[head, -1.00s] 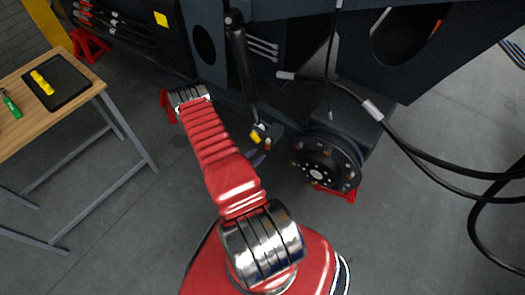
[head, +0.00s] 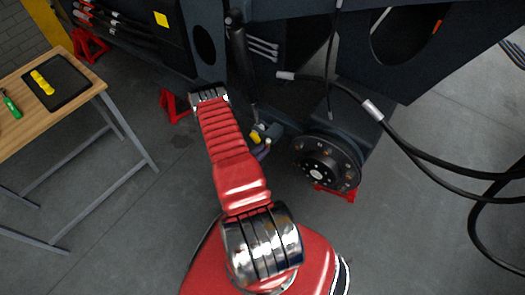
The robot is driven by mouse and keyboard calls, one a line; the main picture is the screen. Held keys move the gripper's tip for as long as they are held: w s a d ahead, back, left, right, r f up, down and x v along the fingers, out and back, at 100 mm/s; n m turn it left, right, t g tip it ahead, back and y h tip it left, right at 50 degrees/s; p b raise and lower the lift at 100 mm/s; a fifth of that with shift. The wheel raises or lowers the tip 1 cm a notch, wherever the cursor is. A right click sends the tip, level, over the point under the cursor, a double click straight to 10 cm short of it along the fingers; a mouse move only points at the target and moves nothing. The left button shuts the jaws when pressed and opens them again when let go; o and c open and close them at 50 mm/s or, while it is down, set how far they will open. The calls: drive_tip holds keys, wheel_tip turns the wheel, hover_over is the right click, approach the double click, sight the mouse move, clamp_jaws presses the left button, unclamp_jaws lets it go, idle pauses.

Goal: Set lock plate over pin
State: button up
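The lower end of a black hydraulic cylinder (head: 243,70) meets a dark bracket (head: 272,131) on the chassis, just right of my arm. A small yellow piece (head: 256,138) shows at this joint. I cannot tell whether it is the lock plate, and I cannot make out the pin. My red arm reaches up from the bottom to a silver joint left of the cylinder. A small greyish shape shows just below the yellow piece, partly behind my arm; I cannot tell what it is. I cannot make out my gripper's fingers.
A wooden workbench (head: 30,118) stands at left with a black tray (head: 56,82), a yellow tool (head: 42,83) and a green-handled tool (head: 11,104). A round wheel hub (head: 326,165) is right of the joint. Black hoses (head: 415,155) hang at right. Red stands support the chassis.

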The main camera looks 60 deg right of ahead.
clamp_jaws()
drive_tip(key=shift+w+r+m+t, duration=0.1)
drive_tip(key=shift+w+m+t, duration=0.15)
drive_tip(key=shift+m+t, duration=0.4)
drive_tip(key=shift+w+m+t, duration=0.25)
drive_tip(key=shift+m+t, duration=0.2)
drive_tip(key=shift+m, duration=0.4)
drive_tip(key=shift+o, duration=2)
unclamp_jaws()
drive_tip(key=shift+d, duration=0.1)
